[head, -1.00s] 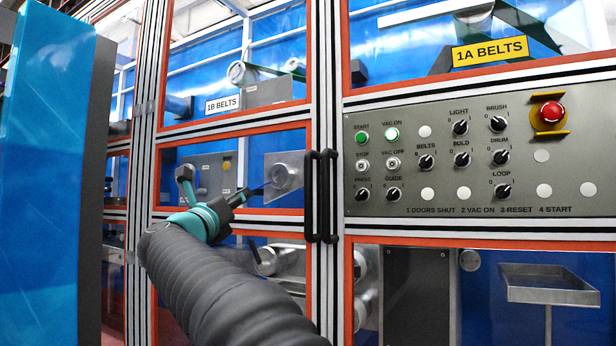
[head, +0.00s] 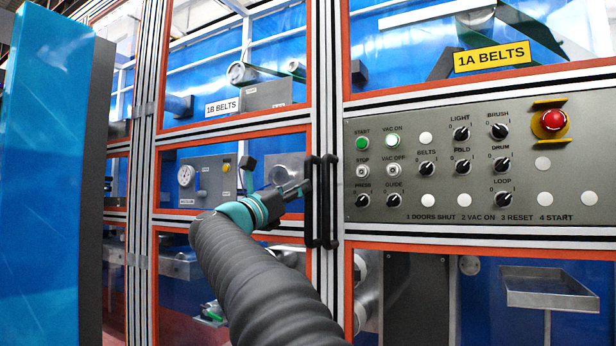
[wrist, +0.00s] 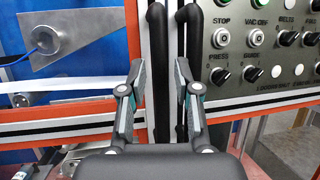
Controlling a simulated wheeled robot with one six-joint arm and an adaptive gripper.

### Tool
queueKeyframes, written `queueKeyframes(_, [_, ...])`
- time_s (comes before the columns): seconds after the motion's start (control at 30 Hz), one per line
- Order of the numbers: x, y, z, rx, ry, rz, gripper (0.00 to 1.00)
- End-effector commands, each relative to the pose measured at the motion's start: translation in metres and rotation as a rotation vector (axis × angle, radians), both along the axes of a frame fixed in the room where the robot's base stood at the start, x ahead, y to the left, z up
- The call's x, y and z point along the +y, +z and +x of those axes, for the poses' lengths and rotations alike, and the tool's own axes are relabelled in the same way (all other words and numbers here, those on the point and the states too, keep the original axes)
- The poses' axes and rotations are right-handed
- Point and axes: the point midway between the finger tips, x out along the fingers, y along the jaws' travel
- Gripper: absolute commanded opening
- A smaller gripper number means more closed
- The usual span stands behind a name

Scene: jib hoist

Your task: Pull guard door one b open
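Guard door one b (head: 230,130) is the orange-edged clear door with the "1B BELTS" label; it looks shut against the frame. Its black vertical bar handle (head: 311,205) stands at the door's right edge and also shows in the wrist view (wrist: 157,40). My gripper (head: 303,187) is at the middle of this handle, reaching in from the left. In the wrist view my gripper (wrist: 160,68) is open, with one finger on each side of the left handle and gaps visible. Whether the handle is deep between the fingertips is hard to tell.
A second black handle (head: 329,205) stands close to the right, behind my right finger in the wrist view. The control panel (head: 400,205) with knobs and a red stop button (head: 553,119) is to its right. A blue panel (head: 45,180) stands at the left.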

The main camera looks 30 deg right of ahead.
Motion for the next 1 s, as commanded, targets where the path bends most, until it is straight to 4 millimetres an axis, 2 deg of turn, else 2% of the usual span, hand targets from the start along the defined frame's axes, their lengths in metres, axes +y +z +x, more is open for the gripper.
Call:
queueKeyframes(0.1, [-0.018,0.010,0.006,0.000,-0.002,0.000,0.32])
queueKeyframes(0.3, [-0.037,0.018,0.013,0.000,-0.002,-0.001,0.32])
queueKeyframes(0.7, [-0.043,0.019,0.016,0.000,0.001,0.000,0.32])
queueKeyframes(0.73, [-0.043,0.019,0.016,0.000,0.001,0.000,0.29])
queueKeyframes(0.83, [-0.043,0.019,0.016,0.000,0.001,0.000,0.04])
queueKeyframes(0.87, [-0.043,0.019,0.016,0.001,0.001,0.000,0.00])
queueKeyframes(1.0, [-0.043,0.019,0.016,0.000,0.001,0.000,0.00])
